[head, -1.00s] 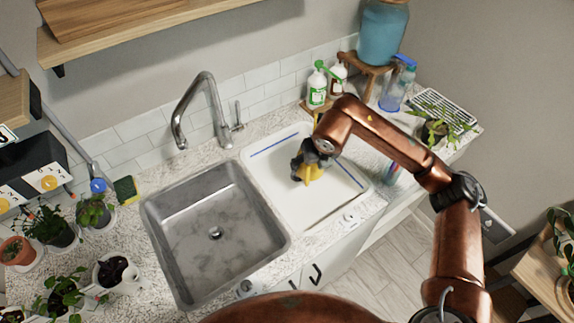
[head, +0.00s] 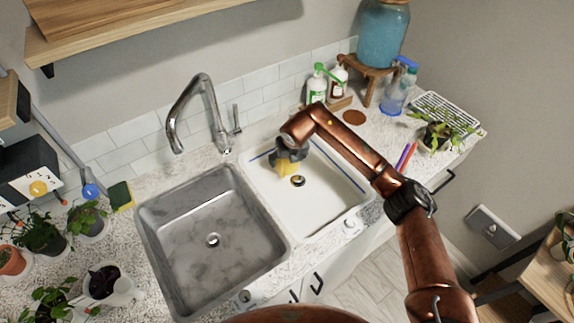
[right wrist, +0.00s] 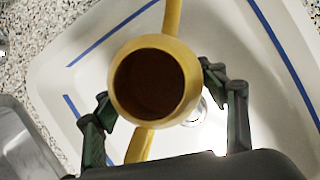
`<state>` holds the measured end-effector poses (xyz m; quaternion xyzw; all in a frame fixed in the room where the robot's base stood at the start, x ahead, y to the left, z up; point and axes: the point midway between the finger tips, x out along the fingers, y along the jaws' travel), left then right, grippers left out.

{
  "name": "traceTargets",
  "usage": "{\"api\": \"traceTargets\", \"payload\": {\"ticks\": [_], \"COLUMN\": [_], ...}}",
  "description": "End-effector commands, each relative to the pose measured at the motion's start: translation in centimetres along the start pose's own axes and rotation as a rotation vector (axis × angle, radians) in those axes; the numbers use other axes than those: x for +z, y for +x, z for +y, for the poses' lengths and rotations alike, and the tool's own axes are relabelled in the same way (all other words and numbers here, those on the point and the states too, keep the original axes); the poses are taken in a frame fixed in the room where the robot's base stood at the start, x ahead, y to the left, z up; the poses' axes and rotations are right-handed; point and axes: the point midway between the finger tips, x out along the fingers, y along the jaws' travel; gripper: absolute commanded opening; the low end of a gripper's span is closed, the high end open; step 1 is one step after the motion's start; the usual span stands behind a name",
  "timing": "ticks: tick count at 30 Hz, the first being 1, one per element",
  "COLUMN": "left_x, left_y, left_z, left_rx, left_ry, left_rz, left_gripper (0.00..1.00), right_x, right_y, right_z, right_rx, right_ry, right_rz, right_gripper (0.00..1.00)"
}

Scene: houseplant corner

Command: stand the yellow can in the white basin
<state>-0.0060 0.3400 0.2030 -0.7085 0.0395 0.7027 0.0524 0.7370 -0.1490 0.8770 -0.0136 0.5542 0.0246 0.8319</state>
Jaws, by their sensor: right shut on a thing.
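The yellow can (head: 286,168) is over the back left part of the white basin (head: 318,212), close to the divider with the steel sink. My right gripper (head: 291,152) is above it and shut on it. In the right wrist view the can's round open mouth (right wrist: 155,84) faces the camera, with a finger on either side and yellow parts sticking out above and below. The basin's white floor and blue lines show around it there. I cannot tell whether the can's bottom touches the basin floor. My left gripper is not in view.
A steel sink (head: 215,240) with a tall faucet (head: 190,105) lies left of the basin. The basin's drain (head: 298,181) is just right of the can. Soap bottles (head: 317,86), a brown coaster (head: 354,117) and a spray bottle (head: 394,97) stand behind. The basin's front is clear.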

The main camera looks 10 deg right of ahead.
Motion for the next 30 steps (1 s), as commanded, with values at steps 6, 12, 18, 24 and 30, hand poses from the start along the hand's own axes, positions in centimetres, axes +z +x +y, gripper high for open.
{"api": "traceTargets", "payload": {"ticks": [6, 12, 18, 24, 30], "left_x": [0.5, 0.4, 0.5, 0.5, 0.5], "left_y": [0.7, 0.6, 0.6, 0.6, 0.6], "left_z": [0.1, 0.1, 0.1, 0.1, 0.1], "left_rx": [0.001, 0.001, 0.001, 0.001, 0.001], "left_ry": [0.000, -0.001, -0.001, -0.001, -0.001], "left_rz": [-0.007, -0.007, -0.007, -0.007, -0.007], "left_gripper": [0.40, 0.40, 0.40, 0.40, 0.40], "right_x": [-1.3, -1.2, -1.3, -1.3, -1.3], "right_y": [2.6, 2.5, 2.7, 2.7, 2.7], "right_z": [0.0, 0.0, 0.0, 0.0, 0.0], "right_rx": [0.002, 0.001, 0.000, 0.000, 0.000], "right_ry": [-0.001, -0.001, -0.001, -0.001, -0.001], "right_rz": [0.003, 0.002, 0.003, 0.003, 0.003], "right_gripper": [0.39, 0.39, 0.72, 0.83, 0.83]}}
